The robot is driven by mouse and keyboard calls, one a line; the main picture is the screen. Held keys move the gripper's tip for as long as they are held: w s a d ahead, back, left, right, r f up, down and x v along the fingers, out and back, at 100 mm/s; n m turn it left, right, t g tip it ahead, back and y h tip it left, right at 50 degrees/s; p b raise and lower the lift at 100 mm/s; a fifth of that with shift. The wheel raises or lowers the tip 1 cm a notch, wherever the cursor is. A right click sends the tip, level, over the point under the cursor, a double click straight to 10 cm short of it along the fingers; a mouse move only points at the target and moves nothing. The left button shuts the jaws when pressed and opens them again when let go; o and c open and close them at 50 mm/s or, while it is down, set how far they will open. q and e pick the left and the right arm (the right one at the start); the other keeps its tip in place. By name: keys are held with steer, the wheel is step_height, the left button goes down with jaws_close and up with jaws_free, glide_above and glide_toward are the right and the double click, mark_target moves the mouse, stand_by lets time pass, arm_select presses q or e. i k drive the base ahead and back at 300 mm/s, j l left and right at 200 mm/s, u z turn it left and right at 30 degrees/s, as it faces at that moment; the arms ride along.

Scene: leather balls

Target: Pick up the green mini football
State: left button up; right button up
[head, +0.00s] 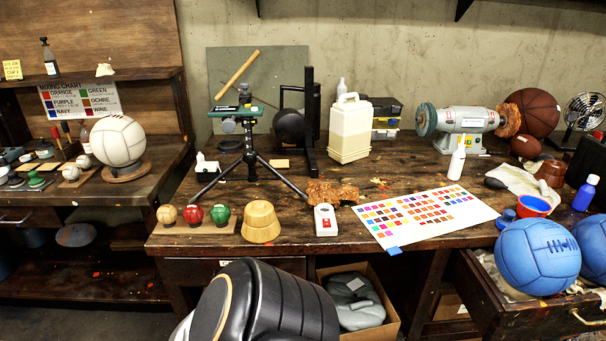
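The green mini football (220,215) sits at the right end of a low wooden board (206,228) near the front left edge of the workbench. A red mini ball (193,215) and a tan mini ball (167,214) sit in the same row to its left. A tan wooden block form (260,222) stands just to its right. Neither of my grippers is in view, and nothing is touching the green ball.
A black tripod (250,160) stands behind the balls, one leg reaching down near the wooden form. A white device (325,219) and a colour chart (425,217) lie to the right. A large black ribbed shape (285,300) rises in front of the bench.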

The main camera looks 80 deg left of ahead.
mark_target(220, 213)
steer(key=u, duration=3.3)
